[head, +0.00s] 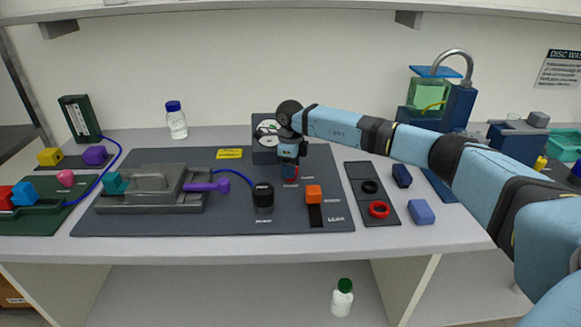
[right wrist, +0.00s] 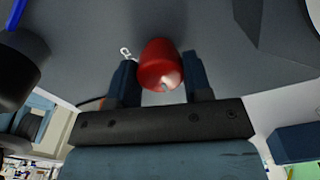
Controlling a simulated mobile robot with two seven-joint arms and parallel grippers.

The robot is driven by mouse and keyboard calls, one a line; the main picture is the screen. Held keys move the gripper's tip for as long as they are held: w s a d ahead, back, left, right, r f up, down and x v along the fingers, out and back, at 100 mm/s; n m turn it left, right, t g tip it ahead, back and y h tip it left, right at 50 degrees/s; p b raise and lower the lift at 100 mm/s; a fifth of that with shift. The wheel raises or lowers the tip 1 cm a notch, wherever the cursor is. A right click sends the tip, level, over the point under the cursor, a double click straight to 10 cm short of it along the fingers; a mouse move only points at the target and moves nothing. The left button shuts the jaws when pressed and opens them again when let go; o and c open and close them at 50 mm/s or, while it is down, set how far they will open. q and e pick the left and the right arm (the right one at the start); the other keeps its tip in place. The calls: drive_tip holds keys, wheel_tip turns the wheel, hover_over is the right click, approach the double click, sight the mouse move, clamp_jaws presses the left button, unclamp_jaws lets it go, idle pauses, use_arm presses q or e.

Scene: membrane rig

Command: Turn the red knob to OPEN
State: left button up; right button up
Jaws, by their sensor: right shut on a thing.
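The red knob (right wrist: 160,64) sits on the dark panel between the two fingers of my right gripper (right wrist: 160,85) in the right wrist view. A pale mark shows on the knob's near face. In the head view my right gripper (head: 289,170) reaches down onto the dark grey mat (head: 140,222), and only a bit of the red knob (head: 291,179) shows beneath it. My right gripper is shut on the knob. The knob's labels are too small or too covered to read. My left gripper is not in view.
A black knob (head: 263,197) stands left of my right gripper, and an orange block (head: 313,194) on a slot stands to its right. A grey press with a purple handle (head: 207,186) is further left. A tray with rings (head: 379,209) and blue blocks (head: 421,212) lie to the right.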

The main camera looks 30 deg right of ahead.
drive_tip(key=shift+n, duration=0.3)
idle(0.4)
drive_tip(key=o, duration=0.9)
drive_tip(key=shift+r, duration=0.1)
drive_tip(key=shift+r, duration=0.25)
wheel_tip(320, 180, up, 13)
drive_tip(key=shift+r, duration=0.1)
